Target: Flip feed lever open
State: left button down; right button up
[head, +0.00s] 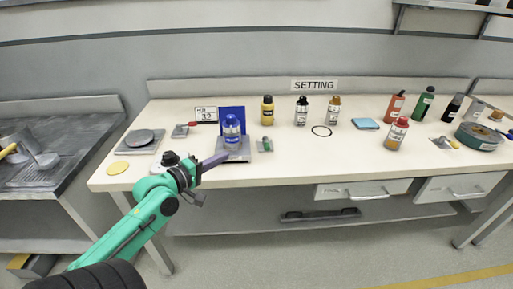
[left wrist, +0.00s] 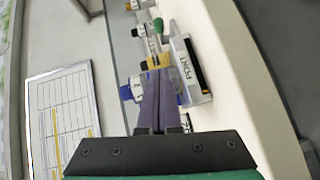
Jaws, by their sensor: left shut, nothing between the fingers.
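A small grey unit with a green-tipped piece (head: 266,143), which looks like the feed lever, sits on the bench just right of the blue bottle stand. A green knob on a thin stem (left wrist: 158,26) shows beyond the fingers in the left wrist view. My left gripper (head: 226,156) is shut and empty, at the front left of the stand, pointing right towards the unit. It also shows in the left wrist view (left wrist: 159,76). I cannot tell whether it touches the stand. The lever's exact position is too small to read. My right gripper is not in view.
Behind are a yellow bottle (head: 267,110) and several other bottles. The bench front (head: 300,168) right of the unit is clear.

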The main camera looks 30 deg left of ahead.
aim_at(245, 152)
pick_arm(q)
jog(key=w, duration=0.6)
jog(key=shift+w+d+f, duration=0.2)
jog(key=shift+d+f, duration=0.1)
jog(key=shift+d, duration=0.05)
jog(key=w, duration=0.3)
jog(key=shift+w+d+f+p, duration=0.3)
jog(key=shift+w, duration=0.05)
jog(key=shift+w+d+f+p, duration=0.15)
jog(key=shift+w+d, duration=0.2)
jog(key=shift+d, duration=0.2)
jog(key=shift+w+d+f+p, duration=0.15)
jog(key=shift+w+d, duration=0.2)
jog(key=shift+d, duration=0.2)
jog(key=shift+w+d+f, duration=0.15)
jog(key=shift+w+d, duration=0.05)
jog(key=shift+d, duration=0.2)
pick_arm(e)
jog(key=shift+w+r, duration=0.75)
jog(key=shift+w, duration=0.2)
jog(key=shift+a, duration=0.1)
